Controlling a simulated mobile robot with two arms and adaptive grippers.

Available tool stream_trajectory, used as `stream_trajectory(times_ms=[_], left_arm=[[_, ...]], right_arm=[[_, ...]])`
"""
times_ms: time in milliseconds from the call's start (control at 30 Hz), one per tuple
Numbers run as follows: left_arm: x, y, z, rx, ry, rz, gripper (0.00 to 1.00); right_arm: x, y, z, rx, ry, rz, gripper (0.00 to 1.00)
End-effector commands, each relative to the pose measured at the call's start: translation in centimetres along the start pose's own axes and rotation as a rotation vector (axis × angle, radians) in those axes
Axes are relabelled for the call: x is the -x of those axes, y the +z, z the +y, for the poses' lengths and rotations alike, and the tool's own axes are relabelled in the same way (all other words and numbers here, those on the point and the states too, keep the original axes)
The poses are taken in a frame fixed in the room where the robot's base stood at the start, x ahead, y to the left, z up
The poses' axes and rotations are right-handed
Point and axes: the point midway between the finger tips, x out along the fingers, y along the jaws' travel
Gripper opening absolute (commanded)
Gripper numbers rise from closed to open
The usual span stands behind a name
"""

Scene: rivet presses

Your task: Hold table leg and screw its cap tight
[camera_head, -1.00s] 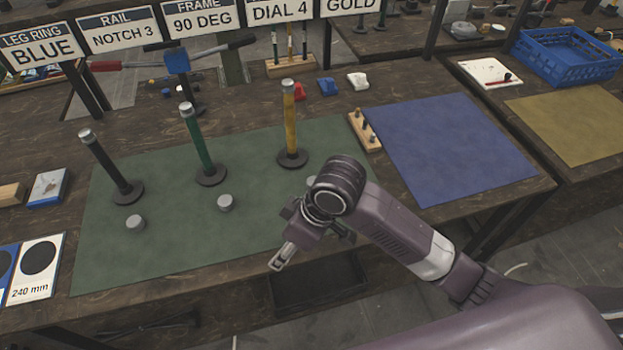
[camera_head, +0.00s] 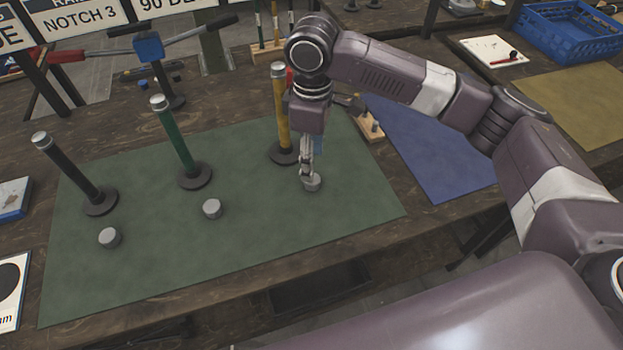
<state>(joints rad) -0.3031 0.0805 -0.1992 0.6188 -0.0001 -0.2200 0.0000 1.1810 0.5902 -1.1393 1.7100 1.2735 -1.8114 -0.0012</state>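Three table legs stand on round dark bases on the green mat (camera_head: 250,250): a black leg (camera_head: 68,172), a green leg (camera_head: 177,138) and a yellow leg (camera_head: 281,112). Each has a grey top end. The black leg looks tilted. In front of them lie grey caps: a left cap (camera_head: 109,238), a middle cap (camera_head: 212,209) and a right cap (camera_head: 312,184). My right gripper (camera_head: 307,174) points down at the right cap, fingertips at its top. Whether the fingers grip it cannot be seen. My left gripper is out of view.
A blue mat (camera_head: 435,165) lies to the right, with a wooden peg block (camera_head: 370,128) beside it. A blue-headed tool with red and black handles (camera_head: 148,46) stands behind the legs. A blue crate (camera_head: 568,32) is at the far right. The mat's front is clear.

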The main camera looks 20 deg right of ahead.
Motion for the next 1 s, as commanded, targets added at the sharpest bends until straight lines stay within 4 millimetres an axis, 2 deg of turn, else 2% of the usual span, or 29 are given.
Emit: stream_trajectory(times_ms=[133, 367, 667, 1000], left_arm=[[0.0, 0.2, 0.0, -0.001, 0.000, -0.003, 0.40], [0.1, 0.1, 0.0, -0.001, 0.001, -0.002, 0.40], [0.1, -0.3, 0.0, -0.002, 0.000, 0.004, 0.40], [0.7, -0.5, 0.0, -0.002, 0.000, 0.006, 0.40]], right_arm=[[-0.3, 0.0, 0.0, 0.001, 0.000, 0.000, 0.48], [-2.5, 0.0, 0.0, 0.000, -0.001, -0.001, 0.48], [-2.8, -0.1, 0.1, 0.000, 0.000, 0.001, 0.48], [-7.2, -0.1, 0.8, 0.001, 0.001, 0.000, 0.48]])
